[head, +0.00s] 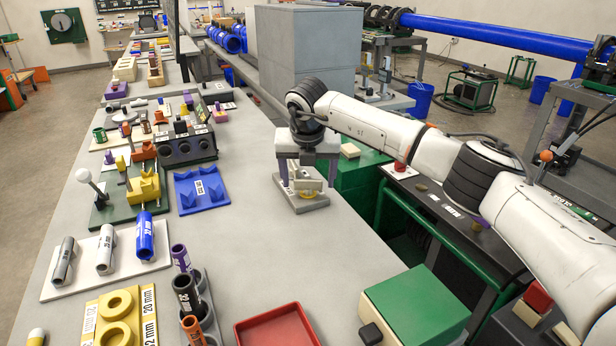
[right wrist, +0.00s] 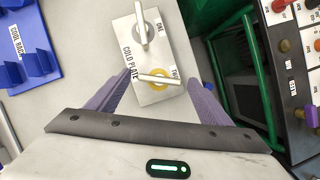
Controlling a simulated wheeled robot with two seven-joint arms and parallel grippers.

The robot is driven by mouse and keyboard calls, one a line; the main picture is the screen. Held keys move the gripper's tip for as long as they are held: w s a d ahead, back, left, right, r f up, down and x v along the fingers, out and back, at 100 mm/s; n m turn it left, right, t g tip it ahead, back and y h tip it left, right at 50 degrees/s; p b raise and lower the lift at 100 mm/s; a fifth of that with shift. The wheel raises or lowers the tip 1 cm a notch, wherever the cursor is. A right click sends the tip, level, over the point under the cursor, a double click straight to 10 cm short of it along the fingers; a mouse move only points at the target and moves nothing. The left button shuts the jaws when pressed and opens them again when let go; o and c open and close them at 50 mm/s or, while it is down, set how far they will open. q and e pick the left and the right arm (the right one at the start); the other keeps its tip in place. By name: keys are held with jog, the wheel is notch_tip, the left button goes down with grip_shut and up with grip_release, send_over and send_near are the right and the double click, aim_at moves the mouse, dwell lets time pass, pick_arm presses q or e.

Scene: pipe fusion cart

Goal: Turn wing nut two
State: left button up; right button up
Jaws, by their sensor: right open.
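The cold plate (head: 310,205) is a pale block on the grey bench, below my right gripper (head: 306,178). In the right wrist view the cold plate (right wrist: 128,72) carries two metal wing nuts. Wing nut two (right wrist: 160,79) has a yellow ring under it and lies crosswise, beside a small label. Wing nut one (right wrist: 143,28) stands farther up the plate, its bar running lengthwise. My right gripper (right wrist: 160,84) is open, its purple fingers on either side of wing nut two's bar ends. Contact cannot be told. My left gripper is out of view.
A blue rack (head: 201,190) lies left of the plate on the bench. A red tray (head: 277,326) and a green box (head: 414,305) are nearer. A green frame (right wrist: 234,75) and a dark panel with knobs stand right of the plate. The bench between is clear.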

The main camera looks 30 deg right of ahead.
jog(key=shift+w+f, duration=0.1)
jog(key=shift+c, duration=0.6)
jog(key=c, duration=0.9)
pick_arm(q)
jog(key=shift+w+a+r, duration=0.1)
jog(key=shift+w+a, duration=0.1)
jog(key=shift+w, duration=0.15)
